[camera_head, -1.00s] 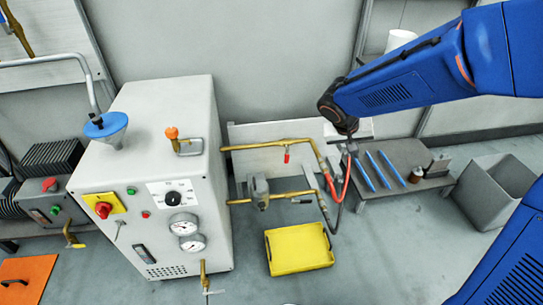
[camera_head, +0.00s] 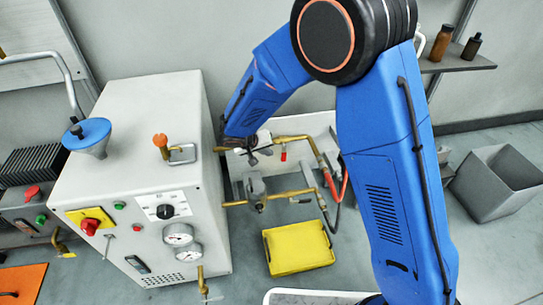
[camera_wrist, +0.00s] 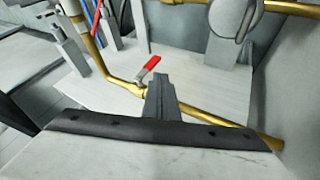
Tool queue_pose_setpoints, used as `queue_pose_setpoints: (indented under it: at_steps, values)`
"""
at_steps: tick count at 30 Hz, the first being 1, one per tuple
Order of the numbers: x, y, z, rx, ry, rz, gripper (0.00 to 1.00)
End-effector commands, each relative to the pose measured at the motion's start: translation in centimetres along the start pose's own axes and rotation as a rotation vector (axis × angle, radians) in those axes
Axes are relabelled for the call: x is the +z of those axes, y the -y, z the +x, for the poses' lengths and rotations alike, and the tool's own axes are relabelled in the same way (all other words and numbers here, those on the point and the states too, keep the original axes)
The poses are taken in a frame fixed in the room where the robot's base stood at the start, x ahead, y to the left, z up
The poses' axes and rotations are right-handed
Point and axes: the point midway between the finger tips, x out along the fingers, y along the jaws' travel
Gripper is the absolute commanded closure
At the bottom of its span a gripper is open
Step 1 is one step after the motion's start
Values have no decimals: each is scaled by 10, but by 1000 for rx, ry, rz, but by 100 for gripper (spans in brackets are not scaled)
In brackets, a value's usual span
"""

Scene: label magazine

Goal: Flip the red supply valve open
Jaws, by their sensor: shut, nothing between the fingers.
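The red supply valve lever (camera_head: 284,155) sits on the upper brass pipe (camera_head: 300,139) to the right of the white cabinet. It also shows in the wrist view (camera_wrist: 149,65), tilted up from a brass valve body on the pipe. My gripper (camera_head: 254,160) is at the pipe, a little left of the lever. In the wrist view my shut fingers (camera_wrist: 160,80) point at the valve, just right of the lever, and hold nothing. Whether they touch the pipe or valve I cannot tell.
The white cabinet (camera_head: 135,130) with gauges stands left of my gripper. A lower brass pipe (camera_head: 290,194) and a red hose (camera_head: 344,183) run close by. A yellow tray (camera_head: 298,248) lies on the floor below. A grey bin (camera_head: 500,180) stands at right.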

Motion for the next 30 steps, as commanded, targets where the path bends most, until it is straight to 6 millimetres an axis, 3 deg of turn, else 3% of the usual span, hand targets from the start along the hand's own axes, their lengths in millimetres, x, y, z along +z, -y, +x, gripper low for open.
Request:
queue_pose_setpoints:
  at_steps: [16, 30]
  values:
    - [0, 4, 8, 0, -3, -2, 100]
    - [1, 4, 78, 1, -1, -2, 100]
